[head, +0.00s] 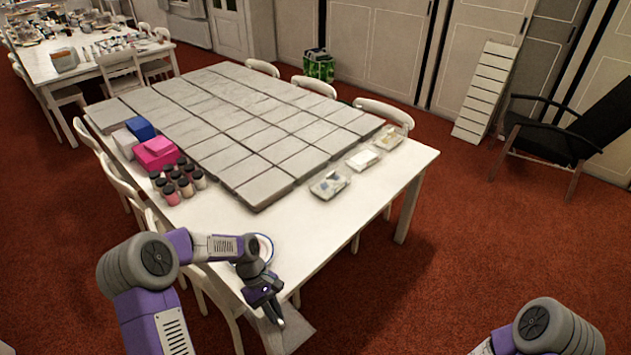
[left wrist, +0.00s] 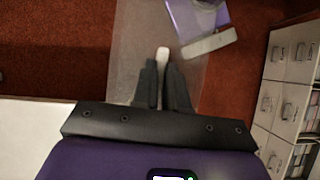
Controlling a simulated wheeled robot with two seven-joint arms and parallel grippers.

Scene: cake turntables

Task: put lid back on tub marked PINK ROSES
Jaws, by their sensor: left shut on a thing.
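My left gripper (head: 278,320) is past the near edge of the white table, pointing down. In the left wrist view its dark fingers (left wrist: 163,85) are shut on a small pale piece. A large see-through sheet, perhaps the lid (left wrist: 135,45), spreads around the fingertips; it shows greyish below the gripper in the head view (head: 297,331). Several clear tubs stand along the table's right side: a near one (head: 330,184), a middle one with white contents (head: 363,160) and a far one (head: 388,140). No PINK ROSES label is readable. My right gripper is out of view.
Grey slabs cover the middle of the table (head: 330,225). Pink boxes (head: 155,155), a blue box (head: 141,128) and several jars (head: 172,197) stand at left. A round white thing with a blue rim (head: 264,243) is partly behind my left wrist. The near right tabletop is clear.

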